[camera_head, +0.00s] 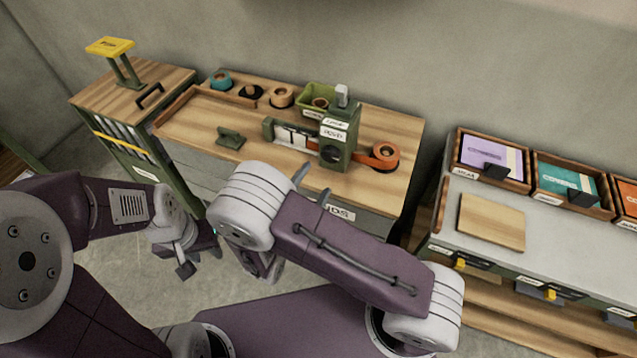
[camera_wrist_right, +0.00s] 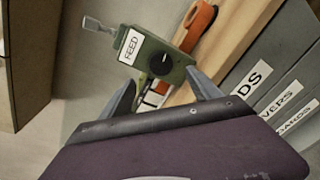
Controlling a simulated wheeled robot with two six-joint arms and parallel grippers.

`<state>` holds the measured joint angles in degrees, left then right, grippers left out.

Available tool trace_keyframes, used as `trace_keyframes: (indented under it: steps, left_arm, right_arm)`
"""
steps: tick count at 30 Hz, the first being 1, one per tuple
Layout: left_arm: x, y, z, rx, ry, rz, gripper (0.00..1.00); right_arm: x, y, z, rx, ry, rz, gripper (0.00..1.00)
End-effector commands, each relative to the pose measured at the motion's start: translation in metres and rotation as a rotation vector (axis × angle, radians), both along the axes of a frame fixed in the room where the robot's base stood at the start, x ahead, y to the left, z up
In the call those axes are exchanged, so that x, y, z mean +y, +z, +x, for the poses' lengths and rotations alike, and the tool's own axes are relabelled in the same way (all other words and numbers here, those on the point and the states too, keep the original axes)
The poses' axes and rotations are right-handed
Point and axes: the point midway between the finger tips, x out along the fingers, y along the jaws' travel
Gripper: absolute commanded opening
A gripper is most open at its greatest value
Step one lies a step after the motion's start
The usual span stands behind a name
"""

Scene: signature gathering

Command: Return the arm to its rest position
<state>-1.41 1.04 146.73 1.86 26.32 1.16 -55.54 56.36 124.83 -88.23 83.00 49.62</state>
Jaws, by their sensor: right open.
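My right arm (camera_head: 345,250) reaches across the middle of the head view, in front of the workbench. My right gripper (camera_head: 312,185) is mostly hidden behind its own wrist, with two grey fingertips showing at the bench's front edge. In the right wrist view the right gripper (camera_wrist_right: 162,96) is open, its fingers spread with nothing held. Beyond them is a green device labelled FEED (camera_wrist_right: 160,58), apart from the fingers as far as I can tell. My left gripper (camera_head: 190,262) hangs low over the floor at left, away from the bench; its jaw opening is unclear.
A grey counter with trays (camera_head: 600,235) stands right. A cabinet with a yellow-topped stand (camera_head: 110,46) is left.

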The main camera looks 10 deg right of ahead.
Motion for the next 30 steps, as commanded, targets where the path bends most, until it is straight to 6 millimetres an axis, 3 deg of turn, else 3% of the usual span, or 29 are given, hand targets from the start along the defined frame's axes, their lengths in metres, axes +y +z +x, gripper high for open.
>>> trace_keyframes:
  steps: [16, 18, 20, 22, 23, 25, 27, 29, 30]
  left_arm:
    - [0.000, 0.000, 0.000, -0.001, 0.000, 0.000, 0.36]
    - [0.000, 0.000, 0.000, -0.001, 0.000, 0.000, 0.36]
    - [0.000, 0.000, 0.000, -0.001, 0.000, 0.000, 0.36]
    - [0.000, 0.000, 0.000, 0.000, 0.000, 0.000, 0.36]
    - [0.000, 0.000, 0.000, 0.000, 0.000, 0.000, 0.36]
    - [0.000, 0.000, 0.000, -0.001, 0.000, 0.000, 0.36]
    - [0.000, 0.000, 0.000, 0.000, 0.000, 0.000, 0.36]
    - [0.000, 0.000, 0.000, -0.001, 0.000, 0.000, 0.36]
    - [0.000, 0.000, 0.000, -0.001, 0.000, 0.000, 0.36]
  right_arm:
    - [-0.001, 0.000, 0.000, -0.001, -0.005, 0.000, 0.72]
    - [-0.015, 0.003, 0.005, -0.007, -0.048, 0.009, 0.72]
    - [-0.039, 0.020, 0.015, -0.044, -0.132, 0.055, 0.72]
    - [-0.084, 0.051, 0.021, -0.108, -0.273, 0.123, 0.72]
    - [-0.108, 0.063, 0.016, -0.135, -0.356, 0.153, 0.72]
    - [-0.164, 0.078, -0.014, -0.166, -0.593, 0.251, 0.72]
    - [-0.208, 0.078, -0.063, -0.154, -0.857, 0.381, 0.72]
    - [-0.226, 0.065, -0.115, -0.116, -1.098, 0.554, 0.72]
    - [-0.222, 0.051, -0.148, -0.082, -1.251, 0.715, 0.72]
